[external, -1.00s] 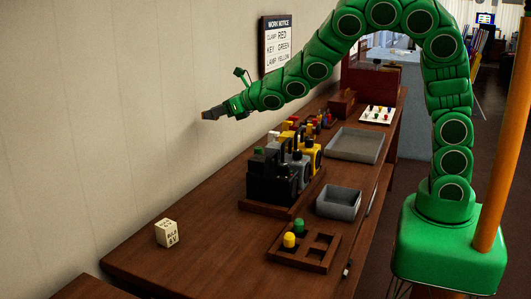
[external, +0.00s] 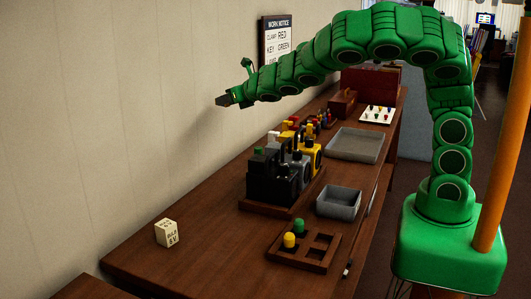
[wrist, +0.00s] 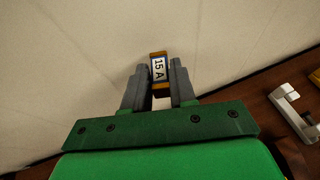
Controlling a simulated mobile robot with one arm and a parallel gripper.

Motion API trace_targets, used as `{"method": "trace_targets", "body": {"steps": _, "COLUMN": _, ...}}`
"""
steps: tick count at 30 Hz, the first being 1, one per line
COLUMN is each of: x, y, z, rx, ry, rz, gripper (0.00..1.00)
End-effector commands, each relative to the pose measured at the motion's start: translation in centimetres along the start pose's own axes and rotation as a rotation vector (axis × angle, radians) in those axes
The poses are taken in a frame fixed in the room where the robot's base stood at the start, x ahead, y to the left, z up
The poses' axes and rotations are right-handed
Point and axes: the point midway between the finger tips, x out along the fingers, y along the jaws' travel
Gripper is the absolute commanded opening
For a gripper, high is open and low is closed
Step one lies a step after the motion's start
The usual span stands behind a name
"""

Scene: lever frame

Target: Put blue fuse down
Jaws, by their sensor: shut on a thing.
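My gripper (external: 222,101) is shut on a fuse, high above the bench and close to the wall. In the wrist view the fuse (wrist: 159,69) sits between the two grey fingertips. It has orange-brown ends, a white "15 A" label and a dark bluish edge around the label. It is too small to make out in the external view.
The wooden bench (external: 190,272) holds a row of black, grey and yellow lever units (external: 285,170). A grey bin (external: 339,203), a wide grey tray (external: 355,146), a compartment tray (external: 318,264) with yellow and green pieces, and a lettered cream block (external: 166,233) stand apart.

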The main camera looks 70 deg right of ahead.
Motion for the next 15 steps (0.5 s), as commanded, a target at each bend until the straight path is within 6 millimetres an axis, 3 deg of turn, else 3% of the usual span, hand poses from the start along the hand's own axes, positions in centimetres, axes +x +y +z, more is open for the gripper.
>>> {"method": "trace_targets", "body": {"steps": 15, "x": -2.2, "y": -1.6, "z": -6.2, "rx": -0.093, "ry": 0.0, "rz": 0.204, "gripper": 0.0}}
